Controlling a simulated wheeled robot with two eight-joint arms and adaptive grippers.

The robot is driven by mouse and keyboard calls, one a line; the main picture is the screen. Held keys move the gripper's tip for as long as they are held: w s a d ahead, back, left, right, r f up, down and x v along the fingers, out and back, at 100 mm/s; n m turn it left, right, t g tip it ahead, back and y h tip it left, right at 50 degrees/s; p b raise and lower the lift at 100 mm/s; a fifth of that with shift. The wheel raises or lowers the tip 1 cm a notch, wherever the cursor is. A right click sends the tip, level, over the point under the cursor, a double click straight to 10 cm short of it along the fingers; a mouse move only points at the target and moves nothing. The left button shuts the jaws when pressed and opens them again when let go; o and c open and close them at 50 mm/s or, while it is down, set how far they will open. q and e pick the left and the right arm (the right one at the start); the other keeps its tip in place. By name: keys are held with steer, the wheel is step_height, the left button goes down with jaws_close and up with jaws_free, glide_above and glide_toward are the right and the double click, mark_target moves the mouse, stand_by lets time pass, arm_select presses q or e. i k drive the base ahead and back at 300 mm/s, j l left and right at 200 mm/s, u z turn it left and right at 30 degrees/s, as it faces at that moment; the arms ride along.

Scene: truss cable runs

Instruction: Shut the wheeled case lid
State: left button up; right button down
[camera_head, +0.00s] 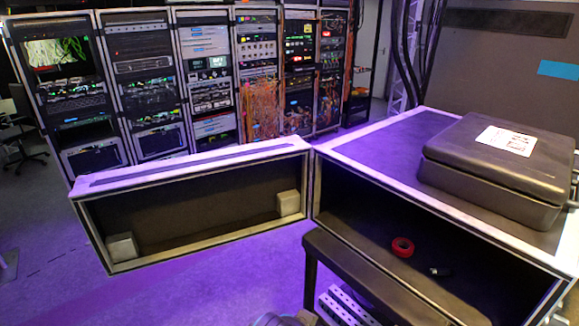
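The wheeled case (432,158) stands at the right, a large dark box with pale metal edges and its front side open. Its lid (190,170) stands swung out to the left of the opening, meeting the case near its left front edge. The lid's hollow inner side faces me, with a pale block in each lower corner. Inside the case lie a red ring-shaped roll (402,247) and a small dark item (437,271). The case's wheels are not visible. Neither of my grippers is visible.
A black hard case (500,165) with a white label rests on top of the wheeled case. A dark bench-like piece (385,275) stands before the opening, with perforated metal strips (345,305) below. Equipment racks (150,85) line the back. Floor before the lid is clear.

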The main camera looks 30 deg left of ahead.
mark_target(139, 216)
steer(key=k+j, duration=0.15)
steer(key=j, duration=0.15)
steer(key=k+j+u, duration=0.1)
steer(key=j, duration=0.2)
steer(key=k+j, duration=0.15)
steer(key=j, duration=0.15)
steer(key=k+j, duration=0.15)
steer(key=j, duration=1)
steer(key=k+j+z, duration=0.1)
steer(key=j, duration=0.75)
steer(key=j+z, duration=0.25)
steer(key=j, duration=0.25)
steer(key=i+j+z, duration=0.1)
steer(key=j+z, duration=0.15)
steer(key=j, duration=0.25)
steer(key=j+z, duration=0.25)
steer(key=j, duration=0.25)
steer(key=k+j+z, duration=0.2)
steer(key=j, duration=0.3)
steer(key=j+z, duration=0.25)
steer(key=j, duration=0.25)
steer(key=k+j+z, duration=0.25)
steer(key=j, duration=0.2)
steer(key=i+j, duration=0.05)
steer(key=i, duration=0.05)
